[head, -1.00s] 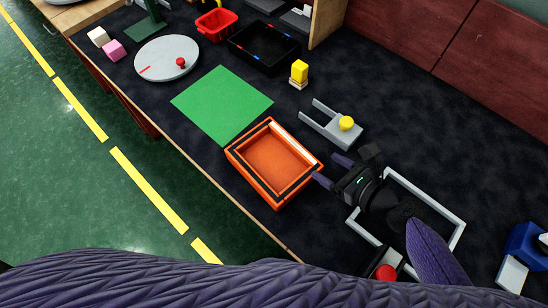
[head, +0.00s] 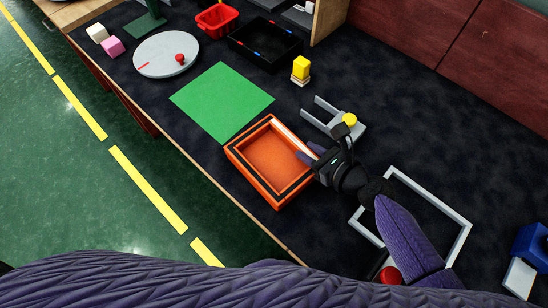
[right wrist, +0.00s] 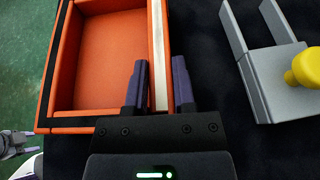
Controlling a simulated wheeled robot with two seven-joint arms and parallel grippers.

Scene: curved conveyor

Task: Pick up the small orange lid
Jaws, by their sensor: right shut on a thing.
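The orange lid (head: 264,158) looks like a shallow open tray with a dark line around its rim and a pale strip along its right wall. It lies open side up on the dark table, near the edge. It also shows in the right wrist view (right wrist: 110,50). My right gripper (head: 308,155) is at its right wall. In the right wrist view the two fingers (right wrist: 160,85) stand on either side of that wall, one inside and one outside, shut on it. The lid appears to rest on the table. My left gripper is not seen in the head view.
A grey forked fixture with a yellow knob (head: 349,119) stands just right of the lid. A green mat (head: 220,102) lies behind it. A grey frame (head: 452,213) and a red knob (head: 390,275) are near my right arm. A yellow block (head: 301,66) stands farther back.

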